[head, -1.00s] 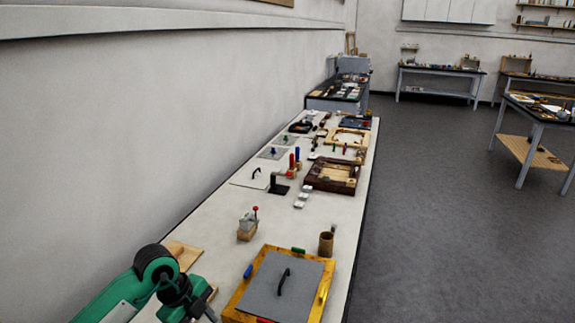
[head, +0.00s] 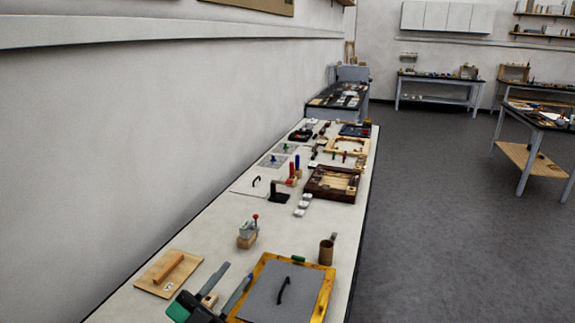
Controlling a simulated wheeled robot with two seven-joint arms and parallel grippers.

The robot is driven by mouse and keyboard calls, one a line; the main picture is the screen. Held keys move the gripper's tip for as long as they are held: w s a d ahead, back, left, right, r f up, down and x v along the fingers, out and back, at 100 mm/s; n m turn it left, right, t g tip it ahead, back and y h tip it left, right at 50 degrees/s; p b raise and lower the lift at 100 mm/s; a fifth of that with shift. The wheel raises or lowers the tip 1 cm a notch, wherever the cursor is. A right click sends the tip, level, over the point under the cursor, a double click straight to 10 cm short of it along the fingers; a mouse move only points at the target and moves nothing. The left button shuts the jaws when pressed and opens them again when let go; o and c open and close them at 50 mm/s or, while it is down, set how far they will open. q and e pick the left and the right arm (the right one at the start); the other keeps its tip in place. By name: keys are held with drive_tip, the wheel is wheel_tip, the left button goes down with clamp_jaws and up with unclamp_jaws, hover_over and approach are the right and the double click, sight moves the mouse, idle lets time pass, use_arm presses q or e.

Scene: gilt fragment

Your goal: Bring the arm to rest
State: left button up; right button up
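My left gripper (head: 239,270) shows at the bottom of the head view, with green on its body at the lower edge. Its two grey fingers stand apart with a clear gap, so it is open. A small wooden block (head: 209,300) shows between the fingers in the picture; I cannot tell whether they touch it. The rest of my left arm is out of view. My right gripper is not in view.
A yellow frame (head: 322,294) with a grey black-handled panel (head: 265,290) lies beside the gripper. A wooden board (head: 160,284) lies to its left. A brown cup (head: 326,252) and a clamp-like piece (head: 247,236) stand beyond. The bench (head: 205,235) runs along the wall.

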use_arm(q)
drive_tip(key=s+a+f+n+g+y, duration=0.4)
drive_tip(key=a+f+n+y, duration=0.95)
drive_tip(key=f+y, duration=0.25)
drive_tip(key=s+d+f+m+g+h, duration=0.1)
drive_tip(key=s+f+g, duration=0.45)
drive_tip(key=s, duration=0.35)
drive_tip(key=s+f+g, duration=0.5)
drive_tip(key=s+f, duration=0.2)
drive_tip(key=s, duration=0.3)
wheel_tip(320, 180, down, 30)
drive_tip(key=f+g, duration=0.1)
drive_tip(key=g, duration=0.1)
drive_tip(key=s+a+f, duration=0.3)
drive_tip(key=s+f, duration=1.6)
drive_tip(key=s, duration=0.1)
drive_tip(key=shift+f+m+g, duration=0.35)
drive_tip(key=shift+f, duration=0.05)
